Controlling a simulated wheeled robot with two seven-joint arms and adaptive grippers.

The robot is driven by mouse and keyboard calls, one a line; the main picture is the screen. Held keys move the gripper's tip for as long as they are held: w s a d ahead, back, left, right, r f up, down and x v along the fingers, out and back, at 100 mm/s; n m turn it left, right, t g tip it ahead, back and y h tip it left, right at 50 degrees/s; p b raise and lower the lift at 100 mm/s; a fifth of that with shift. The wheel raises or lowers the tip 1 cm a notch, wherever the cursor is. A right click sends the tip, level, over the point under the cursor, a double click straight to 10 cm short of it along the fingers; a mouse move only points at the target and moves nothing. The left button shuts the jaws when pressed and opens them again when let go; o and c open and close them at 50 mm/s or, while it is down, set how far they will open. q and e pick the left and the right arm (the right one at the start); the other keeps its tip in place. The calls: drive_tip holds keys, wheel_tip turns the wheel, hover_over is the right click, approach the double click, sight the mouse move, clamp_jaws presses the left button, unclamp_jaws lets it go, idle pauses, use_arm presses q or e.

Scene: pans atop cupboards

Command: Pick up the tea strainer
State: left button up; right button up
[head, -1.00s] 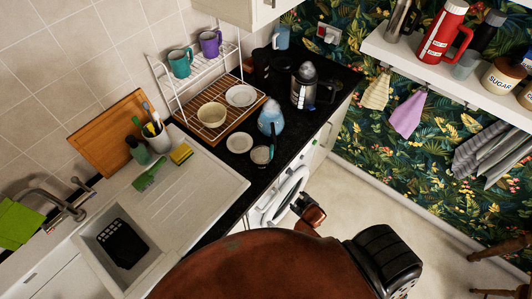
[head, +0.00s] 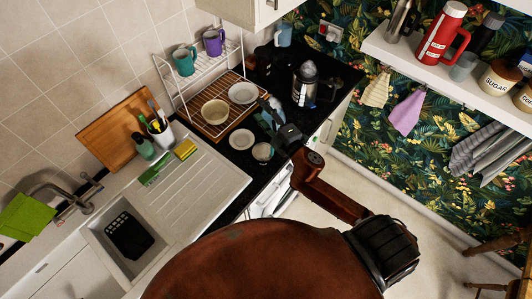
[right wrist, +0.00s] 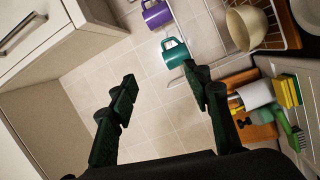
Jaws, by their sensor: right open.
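A small pale round vessel (head: 262,152) stands at the worktop's front edge in the head view. It may hold the tea strainer, but the strainer is too small and too covered to make out surely. My left gripper is out of view.
A white plate (head: 241,139) lies left of the vessel. A wooden rack carries a cream bowl (head: 215,112) and another plate (head: 243,93). A metal kettle (head: 304,84) stands behind right. A sink (head: 100,232) is at left.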

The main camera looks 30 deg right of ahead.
drive_tip(key=a+r+n+g+y, duration=0.2)
drive_tip(key=a+r+n+y, duration=0.3)
drive_tip(key=a+n+y, duration=0.5)
drive_tip(key=s+a+f+n+g, duration=0.35)
drive_tip(key=f+n+g, duration=0.5)
drive_tip(key=n, duration=0.55)
drive_tip(key=s+d+f+n+g+h, duration=0.1)
drive_tip(key=d+f+n+g+h, duration=0.2)
drive_tip(key=d, duration=0.6)
drive_tip(key=d+f+n+g+h, duration=0.2)
drive_tip(key=d+f+h, duration=0.25)
drive_tip(key=d, duration=0.45)
drive_tip(key=shift+h, duration=0.55)
drive_tip(key=p+x, duration=0.1)
drive_tip(key=x, duration=0.1)
drive_tip(key=p+x, duration=0.1)
drive_tip(key=x, duration=0.1)
drive_tip(key=p+x, duration=0.1)
drive_tip(key=x, duration=0.2)
drive_tip(key=shift+s+a, duration=0.3)
drive_tip(key=shift+s, duration=0.1)
drive_tip(key=shift+f, duration=0.2)
